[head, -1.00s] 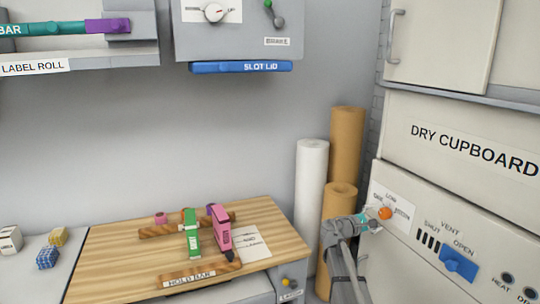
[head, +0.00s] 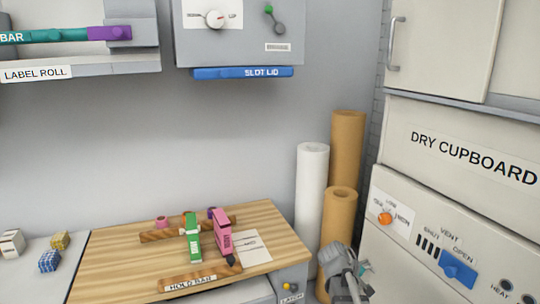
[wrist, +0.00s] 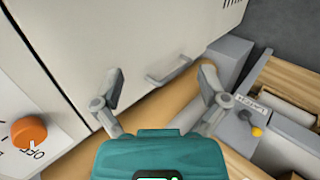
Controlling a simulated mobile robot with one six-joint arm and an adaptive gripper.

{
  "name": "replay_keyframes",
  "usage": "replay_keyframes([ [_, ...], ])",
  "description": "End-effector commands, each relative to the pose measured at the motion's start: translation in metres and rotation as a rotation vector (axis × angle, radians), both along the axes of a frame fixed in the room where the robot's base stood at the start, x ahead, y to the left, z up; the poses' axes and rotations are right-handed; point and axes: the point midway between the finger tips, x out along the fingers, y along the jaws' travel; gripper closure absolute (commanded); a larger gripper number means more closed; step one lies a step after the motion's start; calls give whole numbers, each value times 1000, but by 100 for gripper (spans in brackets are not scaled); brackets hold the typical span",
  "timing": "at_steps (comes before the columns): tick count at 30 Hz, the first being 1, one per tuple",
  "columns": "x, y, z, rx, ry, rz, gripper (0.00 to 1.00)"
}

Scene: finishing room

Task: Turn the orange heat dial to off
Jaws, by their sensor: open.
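The orange heat dial (head: 385,218) sits on a white label plate on the front of the dry cupboard (head: 460,150). In the wrist view the dial (wrist: 29,132) is at the left edge, with the word OFF printed just beside its lower right. In the head view my gripper (head: 345,275) is low, below and left of the dial, partly cut by the frame.
A blue vent slider (head: 458,268) is right of the dial. Paper rolls (head: 312,190) stand left of the cupboard. The wooden board (head: 120,250) holds a green and a pink tool. In the wrist view a cupboard handle (wrist: 168,72) lies ahead of the fingers.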

Motion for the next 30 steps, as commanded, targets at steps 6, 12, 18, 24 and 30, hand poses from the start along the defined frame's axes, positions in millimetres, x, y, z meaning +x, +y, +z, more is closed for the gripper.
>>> replay_keyframes([
  [6, -50, 44, -22, 285, 0, -126, 7],
  [12, -92, 88, -34, 533, 31, -240, 7],
  [18, -120, 121, -36, 706, 72, -326, 7],
  [24, -129, 129, -36, 769, 87, -365, 7],
  [30, -129, 130, -36, 771, 88, -365, 7],
])
